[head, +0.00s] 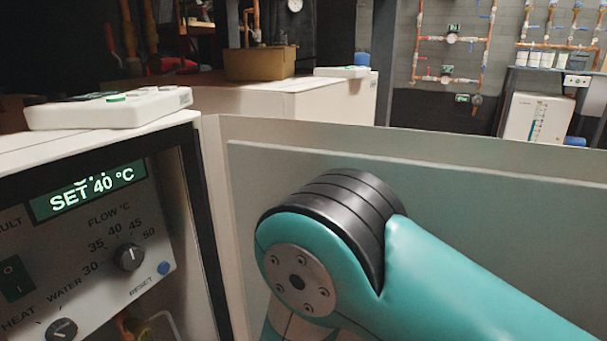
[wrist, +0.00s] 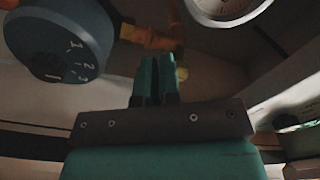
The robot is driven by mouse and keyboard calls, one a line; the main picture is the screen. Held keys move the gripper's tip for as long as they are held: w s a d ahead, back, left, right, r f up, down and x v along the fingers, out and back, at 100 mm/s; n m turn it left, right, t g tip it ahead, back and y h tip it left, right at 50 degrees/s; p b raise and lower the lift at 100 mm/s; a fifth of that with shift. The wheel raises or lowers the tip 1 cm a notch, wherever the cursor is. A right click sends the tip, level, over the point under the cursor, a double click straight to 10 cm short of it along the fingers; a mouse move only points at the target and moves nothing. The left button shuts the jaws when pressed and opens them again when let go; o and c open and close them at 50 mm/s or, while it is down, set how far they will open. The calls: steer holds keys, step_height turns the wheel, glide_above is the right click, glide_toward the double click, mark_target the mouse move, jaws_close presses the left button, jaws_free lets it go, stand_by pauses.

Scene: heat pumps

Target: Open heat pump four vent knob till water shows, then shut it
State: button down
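In the wrist view my gripper (wrist: 157,62) points into the heat pump's inside, its two teal fingers side by side with almost no gap. I see nothing held between them. Brass pipework (wrist: 150,38) lies just beyond the fingertips, with a small orange-yellow part (wrist: 182,73) close to the right finger. I cannot tell which part is the vent knob, and no water shows. In the head view the heat pump's control panel (head: 95,235) reads "SET 40 °C". My arm hides the gripper there. I cannot tell this pump's number.
A blue-grey round pump (wrist: 62,40) marked 1, 2, 3 is left of the fingers, and a round gauge (wrist: 228,8) is above right. The open grey door (head: 480,185) stands behind my arm. A white handheld device (head: 110,107) lies on the cabinet top.

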steer(key=b+v, duration=0.5)
steer(key=b, duration=0.3)
steer(key=shift+s+f, duration=0.15)
steer(key=shift+s, duration=0.1)
